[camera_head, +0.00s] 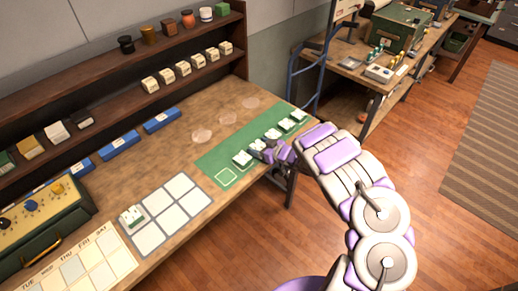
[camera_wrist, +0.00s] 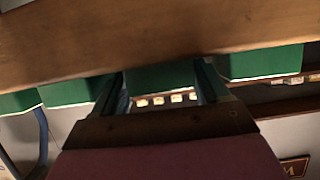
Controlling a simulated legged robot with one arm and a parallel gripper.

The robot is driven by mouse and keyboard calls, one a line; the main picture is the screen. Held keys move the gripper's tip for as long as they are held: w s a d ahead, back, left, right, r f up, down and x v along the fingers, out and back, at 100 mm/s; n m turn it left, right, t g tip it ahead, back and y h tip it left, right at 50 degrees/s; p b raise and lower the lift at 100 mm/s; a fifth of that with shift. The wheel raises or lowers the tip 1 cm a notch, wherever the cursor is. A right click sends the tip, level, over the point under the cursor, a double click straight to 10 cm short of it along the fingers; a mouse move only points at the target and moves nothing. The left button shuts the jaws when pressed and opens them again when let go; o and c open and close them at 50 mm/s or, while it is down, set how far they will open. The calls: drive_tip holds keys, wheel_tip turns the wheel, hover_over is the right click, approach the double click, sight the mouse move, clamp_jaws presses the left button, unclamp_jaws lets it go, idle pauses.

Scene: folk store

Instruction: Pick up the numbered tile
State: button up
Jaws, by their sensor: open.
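Several green-and-white tiles (camera_head: 242,158) stand in a row on the green mat (camera_head: 209,164) near the bench's front edge. No number is readable on them. My gripper (camera_head: 270,153) is at that edge, close to the nearer tiles of the row. In the wrist view my gripper (camera_wrist: 162,78) is open, its two fingers on either side of a green tile (camera_wrist: 160,77). I cannot tell if they touch it. Other green tiles (camera_wrist: 266,63) show to both sides. Another tile (camera_head: 132,216) lies on the grey grid board (camera_head: 149,239).
An empty outlined square (camera_head: 226,177) is on the mat's near end. A weekday board (camera_head: 95,268) and a box with knobs (camera_head: 42,215) lie at left. Shelves (camera_head: 100,100) with small boxes stand behind. A blue-framed cart (camera_head: 310,75) stands beyond the bench.

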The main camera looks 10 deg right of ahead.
drive_tip(key=shift+a, duration=0.25)
drive_tip(key=c, duration=0.4)
drive_tip(key=shift+d, duration=0.2)
drive_tip(key=c, duration=0.4)
drive_tip(key=shift+r, duration=0.15)
drive_tip(key=shift+c, duration=0.2)
